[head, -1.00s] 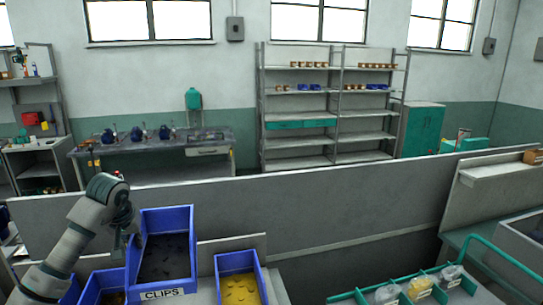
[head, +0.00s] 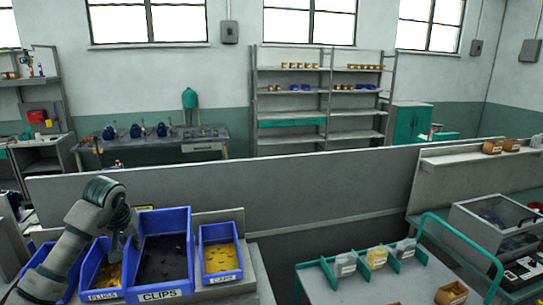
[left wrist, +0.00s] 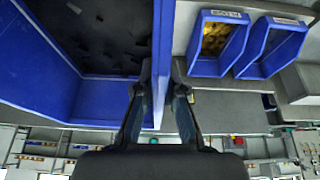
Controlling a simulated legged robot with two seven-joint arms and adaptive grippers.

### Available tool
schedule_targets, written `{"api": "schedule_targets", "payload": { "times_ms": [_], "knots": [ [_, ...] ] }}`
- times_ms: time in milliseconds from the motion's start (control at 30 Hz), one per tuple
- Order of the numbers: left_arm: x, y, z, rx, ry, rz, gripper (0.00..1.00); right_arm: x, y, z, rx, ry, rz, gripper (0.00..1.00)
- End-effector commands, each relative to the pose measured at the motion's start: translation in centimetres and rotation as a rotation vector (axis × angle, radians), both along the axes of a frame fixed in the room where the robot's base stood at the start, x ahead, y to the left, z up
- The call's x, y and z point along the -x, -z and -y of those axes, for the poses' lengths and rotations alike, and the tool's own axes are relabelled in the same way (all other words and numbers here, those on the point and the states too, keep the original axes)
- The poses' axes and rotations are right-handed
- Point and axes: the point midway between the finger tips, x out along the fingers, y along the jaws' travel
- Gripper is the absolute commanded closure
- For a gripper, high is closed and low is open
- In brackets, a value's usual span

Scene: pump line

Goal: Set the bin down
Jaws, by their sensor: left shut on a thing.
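The large blue bin (head: 140,238), labelled CLIPS and holding dark clips, stands at the lower left of the head view, between two smaller blue bins. My left gripper (head: 128,238) is at its left wall, shut on it. In the left wrist view, the fingers of my left gripper (left wrist: 158,100) close on the wall of the CLIPS bin (left wrist: 85,100) from both sides. The bin looks about level. Its underside is hidden, so I cannot tell whether it touches the surface below. My right gripper is out of view.
A blue bin with yellow parts (head: 221,277) is close on the right, and another blue bin (head: 104,296) close on the left. A grey partition (head: 320,195) runs behind. A green-railed cart (head: 345,288) with small containers stands to the right.

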Motion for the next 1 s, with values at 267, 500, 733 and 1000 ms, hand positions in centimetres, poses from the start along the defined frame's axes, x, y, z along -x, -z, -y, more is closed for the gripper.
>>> {"api": "schedule_targets", "payload": {
  "times_ms": [267,500,733,1000],
  "knots": [
    [-0.5,5.7,2.4,-0.004,0.020,-0.006,1.00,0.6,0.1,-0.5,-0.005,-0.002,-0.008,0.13],
    [0.8,11.9,5.1,-0.002,0.052,-0.005,1.00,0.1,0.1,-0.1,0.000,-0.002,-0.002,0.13],
    [4.8,21.9,10.1,-0.001,0.131,-0.010,1.00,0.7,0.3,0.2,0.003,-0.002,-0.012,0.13],
    [12.8,30.0,16.0,-0.001,0.229,-0.002,1.00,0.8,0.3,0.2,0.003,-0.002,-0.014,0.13]
  ]
}}
